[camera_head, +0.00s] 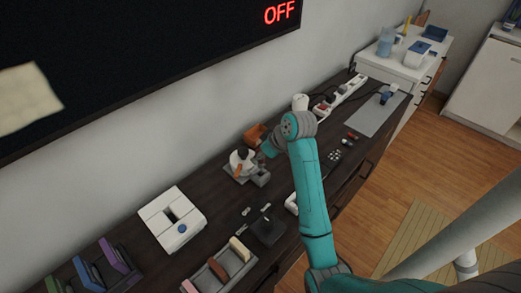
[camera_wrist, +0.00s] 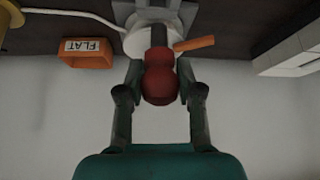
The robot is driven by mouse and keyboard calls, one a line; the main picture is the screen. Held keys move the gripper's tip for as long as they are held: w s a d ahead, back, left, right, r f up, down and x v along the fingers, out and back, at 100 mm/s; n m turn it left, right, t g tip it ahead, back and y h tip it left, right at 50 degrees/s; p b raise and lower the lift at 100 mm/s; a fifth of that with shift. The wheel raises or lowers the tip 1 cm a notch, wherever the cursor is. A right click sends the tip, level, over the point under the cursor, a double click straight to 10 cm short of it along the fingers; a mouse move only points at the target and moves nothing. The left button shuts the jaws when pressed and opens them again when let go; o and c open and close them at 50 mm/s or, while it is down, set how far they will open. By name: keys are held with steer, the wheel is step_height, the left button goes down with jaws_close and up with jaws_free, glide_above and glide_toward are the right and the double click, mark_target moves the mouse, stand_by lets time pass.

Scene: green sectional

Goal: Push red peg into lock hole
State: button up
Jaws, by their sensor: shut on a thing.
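The red peg (camera_wrist: 160,84) has a rounded, knob-like end and sits between the fingertips of my gripper (camera_wrist: 160,76) in the wrist view. My gripper is shut on it. Behind the peg is a white round lock body (camera_wrist: 137,42) with a dark upright part and an orange lever sticking out to the right. In the head view the white lock (camera_head: 241,158) stands on a grey base on the dark counter, and my gripper (camera_head: 267,150) is right beside it. The hole is hidden, and I cannot tell whether the peg's far end touches it.
An orange box labelled FLAT (camera_wrist: 88,53) is close to the lock; it also shows in the head view (camera_head: 255,134). A white box with a blue knob (camera_head: 171,219), a black joystick-like device (camera_head: 268,229) and a grey tray of blocks (camera_head: 219,270) stand nearer on the counter.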

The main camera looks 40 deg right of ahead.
mark_target(261, 167)
steer(key=shift+f, duration=1.15)
steer(key=shift+f, duration=2.25)
stand_by(0.6)
steer(key=o, duration=1.2)
steer(key=v, duration=1.2)
